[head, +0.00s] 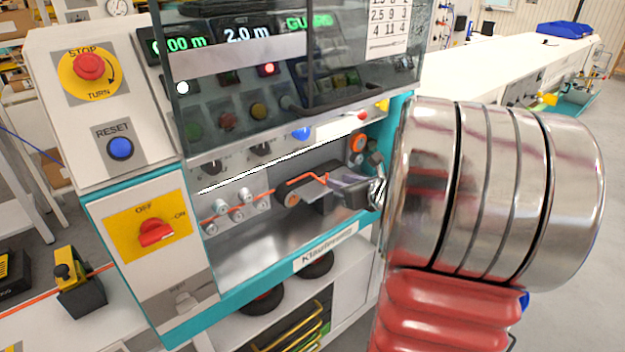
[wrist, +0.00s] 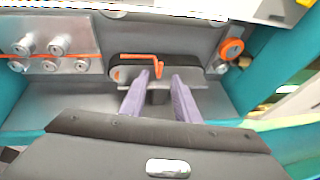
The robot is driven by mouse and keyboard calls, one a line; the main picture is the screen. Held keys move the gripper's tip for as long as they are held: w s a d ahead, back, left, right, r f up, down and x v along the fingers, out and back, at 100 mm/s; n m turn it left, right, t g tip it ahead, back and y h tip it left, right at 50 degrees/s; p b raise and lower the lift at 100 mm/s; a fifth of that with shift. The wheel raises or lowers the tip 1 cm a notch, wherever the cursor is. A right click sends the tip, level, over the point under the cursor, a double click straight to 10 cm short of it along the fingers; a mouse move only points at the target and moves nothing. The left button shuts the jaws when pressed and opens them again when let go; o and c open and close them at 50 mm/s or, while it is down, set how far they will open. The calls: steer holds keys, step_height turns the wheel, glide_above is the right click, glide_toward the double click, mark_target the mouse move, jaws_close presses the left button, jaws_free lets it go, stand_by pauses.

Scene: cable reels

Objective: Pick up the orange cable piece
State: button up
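The orange cable piece (wrist: 138,56) is a short bent length at the dark block in the machine's bay. It has a straight run and a bent-down end at the right. In the head view the orange cable piece (head: 312,177) shows just above my fingers. My gripper (wrist: 160,76) is open, its two purple-grey fingers pointing into the bay. The bent end shows between the fingertips in the wrist view; I cannot tell whether they touch it. In the head view my gripper (head: 322,188) reaches in from the right, its far side partly hidden.
Metal rollers (wrist: 60,45) with an orange cable line stand to the left. An orange round part (wrist: 231,49) is at the right. The raised clear guard (head: 290,60) hangs above the bay. The teal frame (head: 270,285) borders it. The metal tray (head: 260,240) in front is bare.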

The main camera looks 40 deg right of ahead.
mark_target(327, 176)
steer(key=shift+x, duration=1.6)
steer(key=shift+x, duration=2.6)
steer(key=shift+r, duration=0.15)
steer(key=shift+c, duration=0.6)
jaws_close()
